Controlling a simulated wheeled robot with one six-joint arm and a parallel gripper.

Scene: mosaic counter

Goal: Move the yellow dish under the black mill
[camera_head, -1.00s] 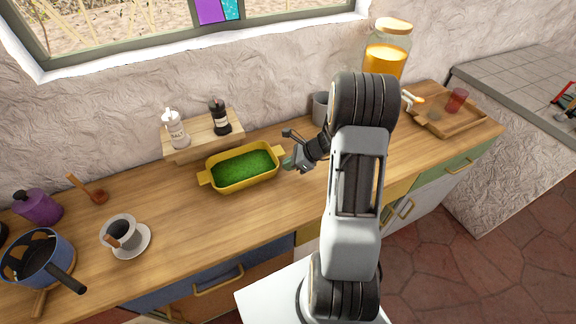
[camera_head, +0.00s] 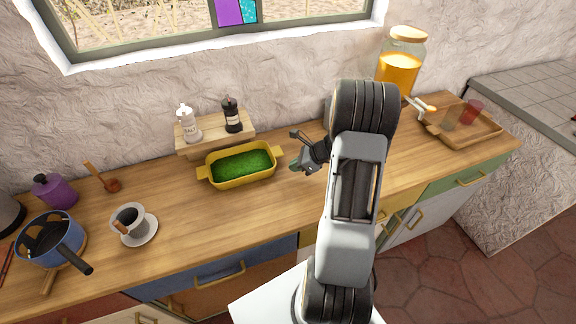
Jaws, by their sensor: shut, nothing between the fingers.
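The yellow dish (camera_head: 212,180) is a rectangular tray with two end handles and a green filling. It sits on the counter directly in front of the small wooden shelf (camera_head: 184,143). The black mill (camera_head: 232,117) stands upright on the right part of that shelf, above and behind the dish's middle. My gripper (camera_head: 295,163) is low over the counter, just right of the dish's right handle. It is shut and looks empty, with a small gap to the handle. My arm hides some counter to its right.
A white salt mill (camera_head: 189,125) stands left on the shelf. A cup on a saucer (camera_head: 144,236), a blue pan (camera_head: 48,243) and a purple pot (camera_head: 54,192) are at left. A drink jar (camera_head: 400,68) and a tray (camera_head: 485,131) are at right. Counter in front of the dish is clear.

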